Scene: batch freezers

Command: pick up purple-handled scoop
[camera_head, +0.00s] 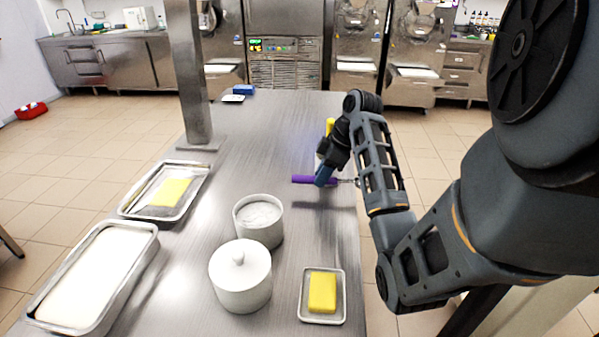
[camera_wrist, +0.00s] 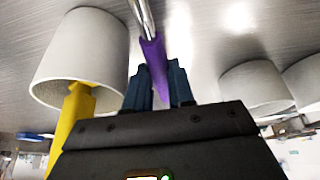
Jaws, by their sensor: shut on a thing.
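The purple-handled scoop (camera_head: 302,179) is held sideways above the metal table. Its purple handle sticks out to the left of my gripper (camera_head: 324,177) and its thin metal part to the right in the head view. A shadow lies on the table below it. In the wrist view the purple handle (camera_wrist: 155,58) passes between the blue-grey fingers of my gripper (camera_wrist: 160,72), with a metal shaft at the top. My gripper is shut on the handle. The scoop's far end is out of the wrist view and partly hidden by my arm in the head view.
A white cylinder (camera_wrist: 85,50) with a yellow handle (camera_wrist: 72,115) is close by. White pots (camera_head: 258,222) (camera_head: 241,278), a tray with a yellow block (camera_head: 322,292), and metal trays (camera_head: 132,201) (camera_head: 140,262) stand nearer. A post (camera_head: 190,75) rises at left.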

